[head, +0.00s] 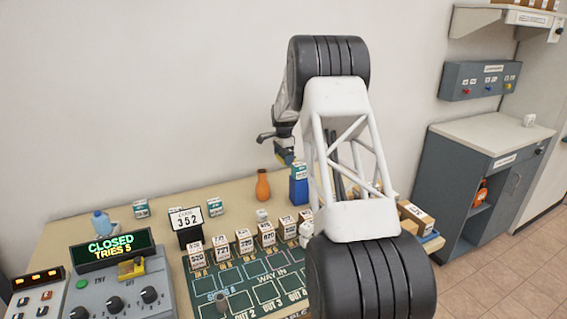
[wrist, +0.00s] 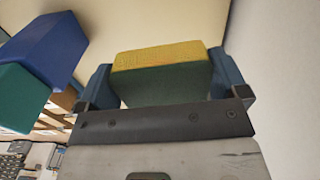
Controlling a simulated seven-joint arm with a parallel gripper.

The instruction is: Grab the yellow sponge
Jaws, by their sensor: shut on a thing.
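The yellow sponge (wrist: 165,72) fills the space between my gripper's blue fingers in the wrist view. Its top face is yellow and the side facing the camera is dark green. My gripper (head: 284,155) is shut on it and holds it above the back of the table in the head view. There the sponge is very small, and my own arm stands just right of it.
A row of numbered boxes (head: 243,240) lines the green mat (head: 235,292). A control panel (head: 112,292) is at the left. A grey cabinet (head: 440,170) stands at the right.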

